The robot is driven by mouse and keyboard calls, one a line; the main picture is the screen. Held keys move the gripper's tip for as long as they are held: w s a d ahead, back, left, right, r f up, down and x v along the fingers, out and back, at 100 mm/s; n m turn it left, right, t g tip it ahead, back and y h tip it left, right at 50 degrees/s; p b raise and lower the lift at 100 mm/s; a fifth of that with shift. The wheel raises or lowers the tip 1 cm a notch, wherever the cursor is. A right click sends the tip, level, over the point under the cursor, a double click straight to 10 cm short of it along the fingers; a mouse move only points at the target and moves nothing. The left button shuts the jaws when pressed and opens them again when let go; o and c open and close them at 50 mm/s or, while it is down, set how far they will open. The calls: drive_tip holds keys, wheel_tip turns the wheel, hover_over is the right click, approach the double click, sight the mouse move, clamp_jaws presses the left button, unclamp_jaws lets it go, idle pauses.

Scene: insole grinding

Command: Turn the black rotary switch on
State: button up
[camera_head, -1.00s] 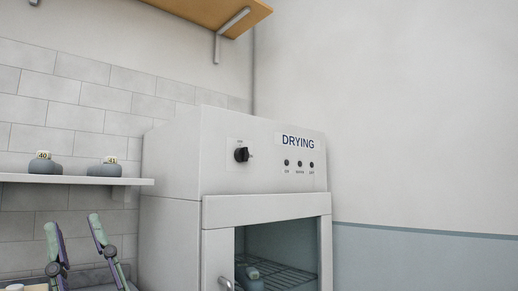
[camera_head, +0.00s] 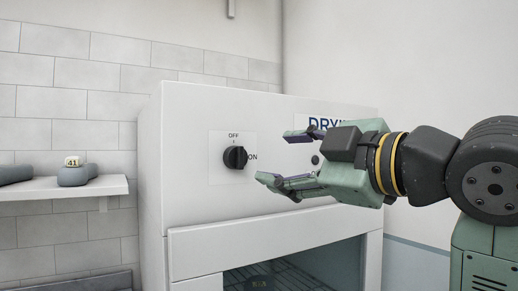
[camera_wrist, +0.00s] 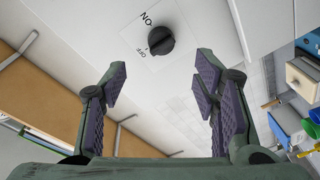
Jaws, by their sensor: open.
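The black rotary switch (camera_head: 235,157) sits on a white plate on the front of the drying machine (camera_head: 190,200). OFF is printed above it and ON to its right. Its raised grip looks upright, in line with OFF. It also shows in the wrist view (camera_wrist: 161,40), beyond and between the fingertips. My gripper (camera_head: 276,157) is open and empty, just right of the switch in the head view, its fingers pointing left towards it. In the wrist view my gripper (camera_wrist: 160,70) has its two fingers spread wide, apart from the switch.
My gripper partly covers the DRYING label (camera_head: 318,123) and the indicators. Below is the machine's glass-fronted chamber with a wire rack (camera_head: 290,278). A wall shelf (camera_head: 110,188) with grey insoles marked 41 (camera_head: 73,175) stands to the left. Space in front of the switch is clear.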

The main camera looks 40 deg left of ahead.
sight(243, 158)
drive_tip(key=p+x, duration=0.3)
drive_tip(key=x, duration=0.6)
drive_tip(key=shift+s+a, duration=0.1)
drive_tip(key=shift+a, duration=0.75)
drive_tip(key=shift+c, duration=0.5)
drive_tip(key=c, duration=1)
drive_tip(key=shift+c, duration=0.3)
